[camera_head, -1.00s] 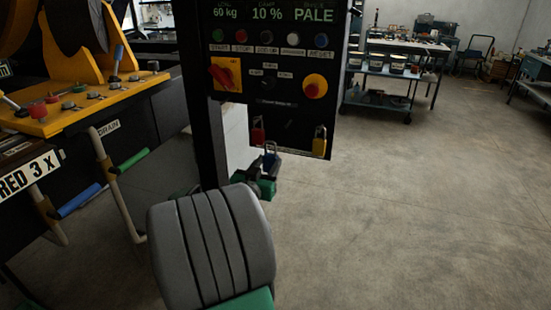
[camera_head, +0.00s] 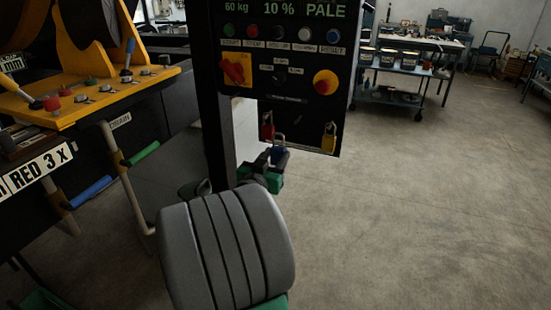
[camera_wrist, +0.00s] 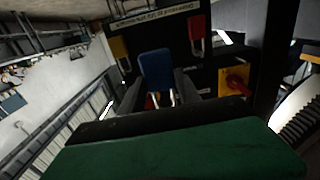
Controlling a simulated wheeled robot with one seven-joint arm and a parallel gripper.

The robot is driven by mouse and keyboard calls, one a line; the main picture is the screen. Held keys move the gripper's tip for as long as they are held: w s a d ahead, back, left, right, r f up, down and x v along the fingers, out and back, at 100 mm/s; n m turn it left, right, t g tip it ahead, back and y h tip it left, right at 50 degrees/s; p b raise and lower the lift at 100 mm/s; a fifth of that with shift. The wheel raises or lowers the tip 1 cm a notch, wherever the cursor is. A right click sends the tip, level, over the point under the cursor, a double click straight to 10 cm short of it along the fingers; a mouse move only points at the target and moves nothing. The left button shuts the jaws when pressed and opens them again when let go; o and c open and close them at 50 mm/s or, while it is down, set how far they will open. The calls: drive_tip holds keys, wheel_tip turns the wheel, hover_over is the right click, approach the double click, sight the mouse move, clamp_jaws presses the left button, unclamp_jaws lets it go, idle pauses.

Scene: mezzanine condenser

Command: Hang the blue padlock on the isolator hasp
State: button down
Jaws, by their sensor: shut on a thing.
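The blue padlock (camera_head: 280,156) is held upright in my gripper (camera_head: 268,172), just below the lower edge of the black control panel, with its silver shackle upward. In the wrist view the blue padlock (camera_wrist: 157,70) sits between the two dark fingers of my gripper (camera_wrist: 160,95), its shackle pointing toward the panel. The isolator is the red rotary switch on a yellow plate (camera_head: 234,70) at the panel's left; it also shows in the wrist view (camera_wrist: 236,82). I cannot make out the hasp clearly in either view.
A red padlock (camera_head: 267,131) and a yellow padlock (camera_head: 329,138) hang at the panel's lower edge, close to the held padlock. A red button on yellow (camera_head: 325,82) is at right. A dark post (camera_head: 216,120) stands left of my gripper. Open floor (camera_head: 430,210) lies right.

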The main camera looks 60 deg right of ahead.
drive_tip(key=s+a+b, duration=0.1)
drive_tip(key=a+b, duration=0.2)
drive_tip(key=a, duration=0.4)
drive_tip(key=shift+a+r, duration=0.15)
drive_tip(key=shift+r, duration=0.05)
idle(0.3)
